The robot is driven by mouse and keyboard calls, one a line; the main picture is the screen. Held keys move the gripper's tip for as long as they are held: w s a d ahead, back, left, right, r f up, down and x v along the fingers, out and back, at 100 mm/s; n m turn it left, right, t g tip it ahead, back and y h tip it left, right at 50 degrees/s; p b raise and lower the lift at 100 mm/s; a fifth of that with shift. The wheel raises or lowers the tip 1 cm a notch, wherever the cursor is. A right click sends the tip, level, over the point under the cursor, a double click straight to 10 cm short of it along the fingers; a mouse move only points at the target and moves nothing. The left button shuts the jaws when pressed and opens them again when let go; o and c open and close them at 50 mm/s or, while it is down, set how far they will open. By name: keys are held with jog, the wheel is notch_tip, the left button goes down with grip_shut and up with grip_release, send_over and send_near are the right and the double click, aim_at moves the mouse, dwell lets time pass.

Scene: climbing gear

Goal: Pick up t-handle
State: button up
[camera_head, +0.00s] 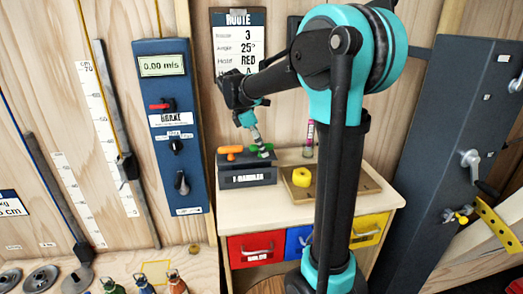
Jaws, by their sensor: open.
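A dark box (247,178), whose label appears to read "T-HANDLES", stands on the left part of a wooden cabinet top. An orange T-handle (231,150) sticks up from its left side. A green handle (268,148) sits at its right side, partly hidden behind my gripper. My gripper (262,150) points down from the end of my arm, its tips at the green handle in the picture. It is open. I cannot tell whether its fingers are around the green handle or touching it.
A wooden tray (322,197) with a yellow ring (301,177) lies right of the box. A slim pink-topped tube (309,138) stands behind it. Drawers are below. A blue control panel (172,125) is on the left wall. My arm's column hides part of the cabinet's right side.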

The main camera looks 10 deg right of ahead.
jog(key=shift+f, duration=0.2)
grip_shut()
jog(key=shift+r, duration=0.15)
dwell(0.3)
notch_tip(320, 180, up, 20)
dwell(0.6)
